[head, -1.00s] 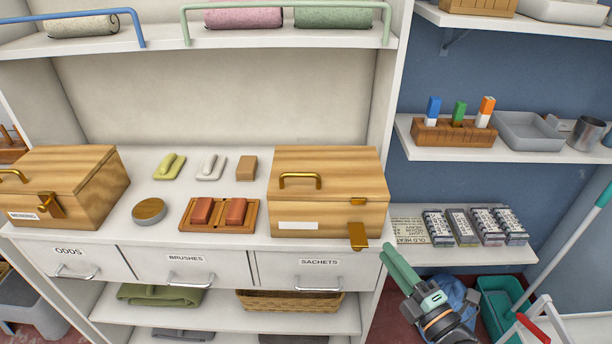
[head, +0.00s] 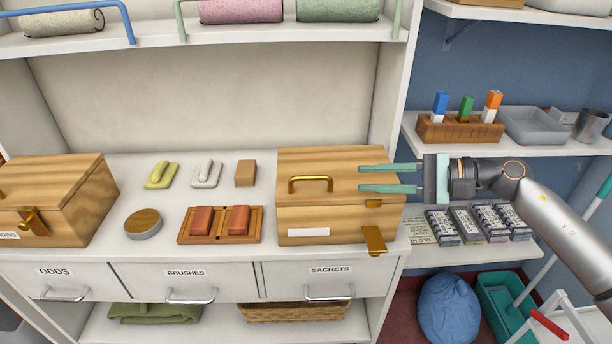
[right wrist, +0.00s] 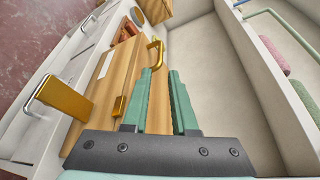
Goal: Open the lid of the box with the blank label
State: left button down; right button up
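The wooden box with the blank white label (head: 309,232) stands on the counter (head: 270,253), its lid (head: 325,160) shut. A brass handle (head: 310,184) is on the lid, and a brass hasp (head: 374,240) hangs swung down at the right of the front. In the right wrist view the handle (right wrist: 155,52) is beyond the fingertips and the hasp (right wrist: 62,98) is at the left. My right gripper (head: 360,178) is open and empty, its green fingers reaching from the right over the lid's right part, apart from the handle. My left gripper is not in view.
Another wooden box (head: 60,195) with a printed label stands at the left. A shelf (head: 330,28) with rolled towels is above.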

aim_at(317, 177)
jog(key=p+x, duration=0.3)
jog(key=x, duration=0.7)
jog(key=shift+a+r, duration=0.1)
jog(key=shift+a, duration=0.2)
jog(key=shift+w+a, duration=0.25)
jog(key=shift+a, duration=0.2)
grip_shut()
dwell(0.5)
